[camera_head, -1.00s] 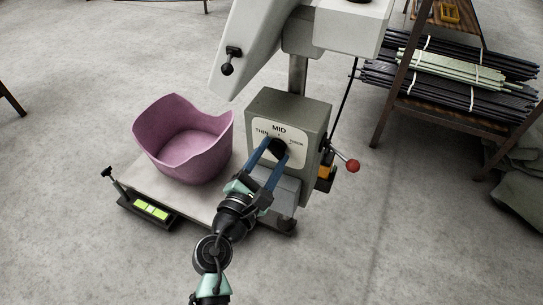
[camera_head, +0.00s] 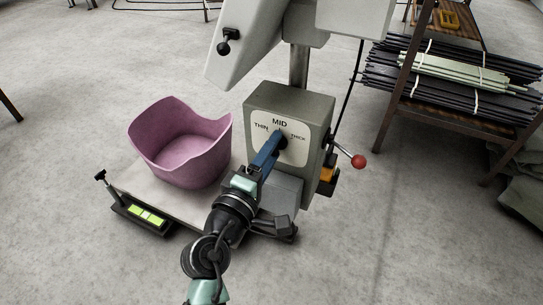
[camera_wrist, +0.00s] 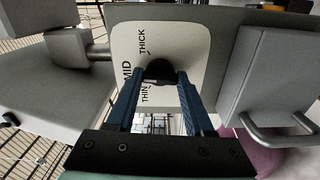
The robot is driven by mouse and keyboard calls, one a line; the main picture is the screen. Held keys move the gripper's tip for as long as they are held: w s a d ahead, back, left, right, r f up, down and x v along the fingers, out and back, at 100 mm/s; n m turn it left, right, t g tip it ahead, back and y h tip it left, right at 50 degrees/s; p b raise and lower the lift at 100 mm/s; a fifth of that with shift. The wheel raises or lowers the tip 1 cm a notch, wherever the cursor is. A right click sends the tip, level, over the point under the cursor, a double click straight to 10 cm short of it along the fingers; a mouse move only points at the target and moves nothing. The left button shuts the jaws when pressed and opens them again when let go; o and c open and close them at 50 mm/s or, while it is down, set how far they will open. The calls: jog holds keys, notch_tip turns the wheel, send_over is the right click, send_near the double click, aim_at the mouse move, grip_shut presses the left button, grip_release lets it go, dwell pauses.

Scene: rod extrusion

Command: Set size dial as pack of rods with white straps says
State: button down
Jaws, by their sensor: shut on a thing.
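The size dial is a black knob (camera_head: 283,142) on a white plate marked THIN, MID and THICK, on the front of a grey machine box (camera_head: 318,112). My gripper (camera_head: 275,146) reaches up to it from below, its blue fingers on the knob. In the wrist view the two fingers (camera_wrist: 160,80) close on either side of the knob (camera_wrist: 159,71). I cannot tell clearly which mark the knob points to. Rod packs lie on the rack at right: a pale green pack (camera_head: 450,70) and dark packs (camera_head: 455,93), with white straps across them.
A pink tub (camera_head: 180,150) stands on the machine's base plate (camera_head: 185,203), left of the dial box. A red-ended lever (camera_head: 358,161) sticks out at the box's right. A green-lit panel (camera_head: 146,215) sits at the plate's front left. The rack's post (camera_head: 398,95) stands at right.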

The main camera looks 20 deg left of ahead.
jog(key=shift+m+b, duration=3.1)
jog(key=shift+m, duration=2.4)
jog(key=shift+c, duration=1.4)
grip_release()
jog(key=shift+s, duration=0.1)
jog(key=s+p, duration=0.3)
jog(key=s, duration=0.9)
jog(key=shift+s+a, duration=0.2)
jog(key=shift+s, duration=0.2)
